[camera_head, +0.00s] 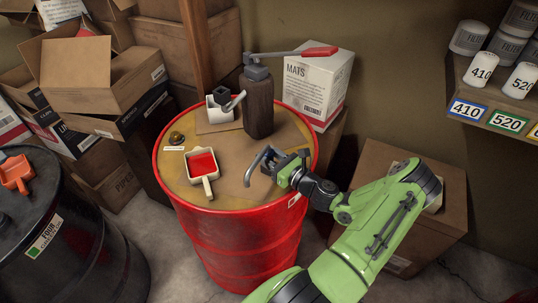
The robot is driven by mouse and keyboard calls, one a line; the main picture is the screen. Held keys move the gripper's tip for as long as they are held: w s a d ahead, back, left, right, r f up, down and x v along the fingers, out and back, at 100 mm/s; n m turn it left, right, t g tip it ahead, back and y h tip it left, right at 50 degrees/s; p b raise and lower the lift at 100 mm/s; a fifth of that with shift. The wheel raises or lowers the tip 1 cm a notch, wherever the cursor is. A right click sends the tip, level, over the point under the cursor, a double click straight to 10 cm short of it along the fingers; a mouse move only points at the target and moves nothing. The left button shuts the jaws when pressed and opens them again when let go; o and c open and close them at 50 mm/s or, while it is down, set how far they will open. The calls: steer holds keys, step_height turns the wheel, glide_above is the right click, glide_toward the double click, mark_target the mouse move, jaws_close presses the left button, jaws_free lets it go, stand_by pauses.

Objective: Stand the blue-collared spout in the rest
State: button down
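A grey bent spout (257,163) is at the right part of the red drum's top, its free end pointing down and left. My gripper (284,164) is at the other end of the spout and appears shut on it. The fingers hide the spout's collar, so its blue is not clear. A white open holder (214,113), which looks like the rest, stands at the back left of the drum top. A dark square piece and a grey tube (235,101) show at it; whether the tube is inside is unclear.
A dark pump can (259,108) with a long red-tipped lever stands beside the holder. A pan with red contents (202,166) and a small brass cap (177,138) lie left on the red drum (235,237). A MATS box (315,88) stands behind.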

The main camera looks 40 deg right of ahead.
steer(key=c, duration=0.6)
jaws_free()
steer(key=s, duration=1.5)
steer(key=shift+s+d+p, duration=0.35)
